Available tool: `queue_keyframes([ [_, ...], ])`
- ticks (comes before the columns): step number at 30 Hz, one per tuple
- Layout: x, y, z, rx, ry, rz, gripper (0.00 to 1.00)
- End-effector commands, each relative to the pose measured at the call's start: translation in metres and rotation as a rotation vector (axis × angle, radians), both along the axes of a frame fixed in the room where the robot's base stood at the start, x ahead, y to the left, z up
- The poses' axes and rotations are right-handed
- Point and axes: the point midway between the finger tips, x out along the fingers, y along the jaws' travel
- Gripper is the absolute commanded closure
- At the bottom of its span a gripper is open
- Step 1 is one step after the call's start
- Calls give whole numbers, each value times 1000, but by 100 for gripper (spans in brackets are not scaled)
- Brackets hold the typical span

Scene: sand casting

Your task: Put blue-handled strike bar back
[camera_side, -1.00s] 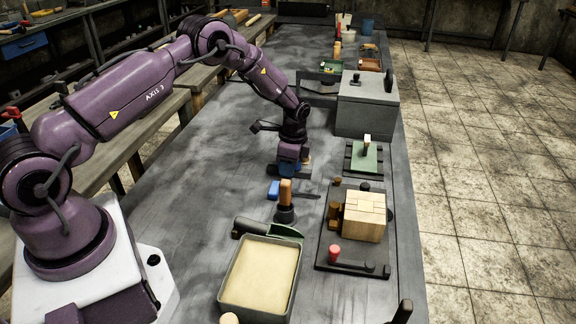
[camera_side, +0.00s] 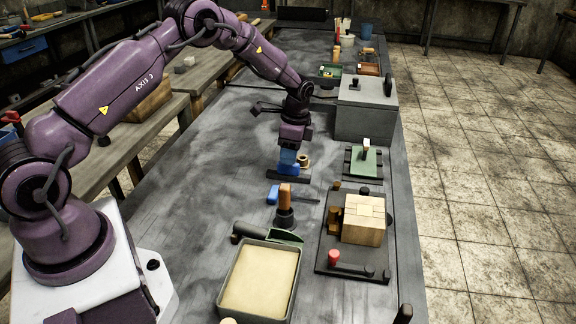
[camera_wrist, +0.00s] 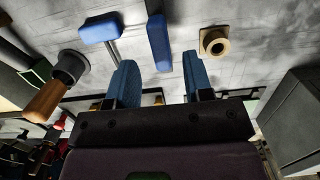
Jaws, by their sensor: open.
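The blue-handled strike bar (camera_side: 287,179) lies on the grey bench, its dark bar running left to right in the side view. Its blue handle stands up under my gripper and shows in the wrist view (camera_wrist: 159,42). My gripper (camera_side: 288,157) points down just above the handle, with blue fingers open. In the wrist view my gripper (camera_wrist: 161,80) has its fingers spread to either side of the handle's line, with nothing seen held. The exact gap between fingertips and handle is hard to tell.
Another blue-handled tool (camera_side: 273,194) and a wooden-handled rammer (camera_side: 285,207) are close in front. A tan ring (camera_side: 303,161) is just right of my gripper. A sand tray (camera_side: 223,290), a block pattern board (camera_side: 330,257) and a grey box (camera_side: 362,120) stand around. The bench's left side is clear.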

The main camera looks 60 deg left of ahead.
Motion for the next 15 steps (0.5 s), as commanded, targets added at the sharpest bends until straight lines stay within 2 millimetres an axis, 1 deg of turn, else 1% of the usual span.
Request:
queue_keyframes([
  [1,2,-1,12,1,-4,0,53],
  [6,4,-4,41,1,-2,-1,53],
  [9,5,-5,50,0,-1,-1,53],
  [15,5,-6,59,1,-2,2,53],
])
